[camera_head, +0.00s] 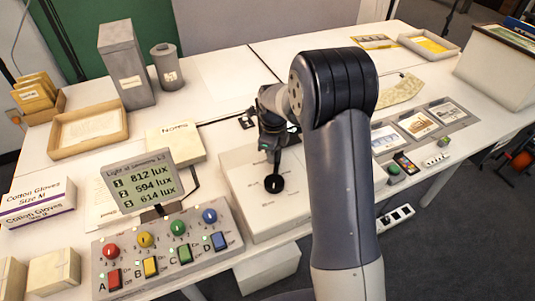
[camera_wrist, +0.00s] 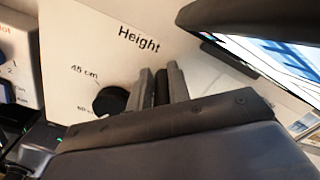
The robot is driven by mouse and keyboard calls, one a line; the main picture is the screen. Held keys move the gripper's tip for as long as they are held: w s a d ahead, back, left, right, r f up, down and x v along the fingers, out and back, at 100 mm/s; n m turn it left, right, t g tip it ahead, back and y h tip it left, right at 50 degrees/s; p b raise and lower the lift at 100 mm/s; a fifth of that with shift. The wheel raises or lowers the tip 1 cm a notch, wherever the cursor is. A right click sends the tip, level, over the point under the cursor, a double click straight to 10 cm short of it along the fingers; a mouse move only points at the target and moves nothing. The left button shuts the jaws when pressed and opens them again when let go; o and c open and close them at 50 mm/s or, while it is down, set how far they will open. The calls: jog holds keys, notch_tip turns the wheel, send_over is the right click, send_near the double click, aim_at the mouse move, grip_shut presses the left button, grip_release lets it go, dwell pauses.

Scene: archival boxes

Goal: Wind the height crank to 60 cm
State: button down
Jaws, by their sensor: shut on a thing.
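The height crank is black. Its round part (camera_head: 274,183) shows on top of a low white box (camera_head: 248,225) in the head view, and left of my fingers in the wrist view (camera_wrist: 109,101). My gripper (camera_wrist: 162,85) is shut on an upright black part between its fingers, which I take as the crank handle. In the head view my gripper (camera_head: 273,148) points down just behind the round part. The white panel (camera_wrist: 75,60) reads "Height" and "45 cm", with a lower mark partly hidden that looks like "60 cm". A pointer is not clear.
A button panel (camera_head: 165,250) with a lux display (camera_head: 140,183) stands left of the box. A tray of pictures (camera_head: 440,112) and small devices lie right of my arm. A tall grey box (camera_head: 127,65) stands at the back left.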

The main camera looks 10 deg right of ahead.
jog(key=shift+s+d+f, duration=0.2)
jog(key=shift+s+d, duration=0.05)
jog(key=shift+s, duration=0.1)
jog(key=c, duration=2)
grip_release()
jog(key=shift+s+a+r, duration=0.1)
jog(key=shift+a, duration=0.05)
jog(key=o, duration=0.7)
jog(key=shift+w+r, duration=0.15)
jog(key=shift+w, duration=0.05)
notch_tip(320, 180, up, 11)
jog(key=shift+f, duration=0.2)
